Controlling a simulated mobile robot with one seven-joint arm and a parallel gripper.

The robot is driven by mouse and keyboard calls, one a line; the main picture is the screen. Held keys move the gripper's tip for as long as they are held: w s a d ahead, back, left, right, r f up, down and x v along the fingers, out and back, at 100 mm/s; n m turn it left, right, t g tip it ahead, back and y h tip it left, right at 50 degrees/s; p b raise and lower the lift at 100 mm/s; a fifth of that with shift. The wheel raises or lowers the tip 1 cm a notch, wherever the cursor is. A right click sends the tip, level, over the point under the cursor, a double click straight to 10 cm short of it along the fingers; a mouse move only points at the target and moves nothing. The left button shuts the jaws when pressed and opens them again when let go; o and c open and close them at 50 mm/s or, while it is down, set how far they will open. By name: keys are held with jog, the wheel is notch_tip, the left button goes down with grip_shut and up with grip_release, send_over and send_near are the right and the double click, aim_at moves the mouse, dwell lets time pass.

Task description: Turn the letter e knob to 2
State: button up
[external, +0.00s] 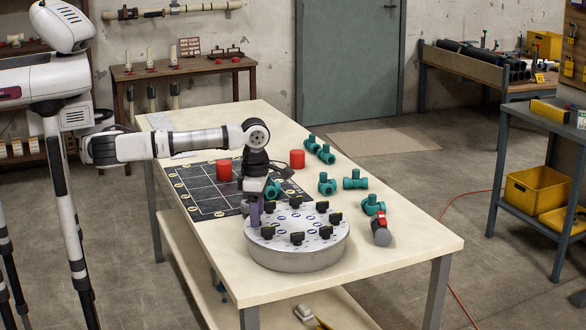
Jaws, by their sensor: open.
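A round grey dial board (300,262) stands on the near part of the table, with several black knobs around its white top. The knob letters and numbers are too small to read, so I cannot tell which knob is the letter e one. One black knob (297,238) sits at the board's near edge, and another black knob (267,232) sits at its left front. My gripper (254,221) is open and points down at the left edge of the board. I cannot tell whether it touches or surrounds a knob there.
A dark gridded mat (204,194) lies left of the board with a red cylinder (224,170) on it. Another red cylinder (297,159) and several teal pipe fittings (355,180) lie behind. A grey fitting with a red part (380,232) lies right. The table's front right corner is clear.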

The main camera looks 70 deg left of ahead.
notch_tip(320, 180, up, 14)
jog(key=p, duration=1)
jog(key=shift+f, duration=0.1)
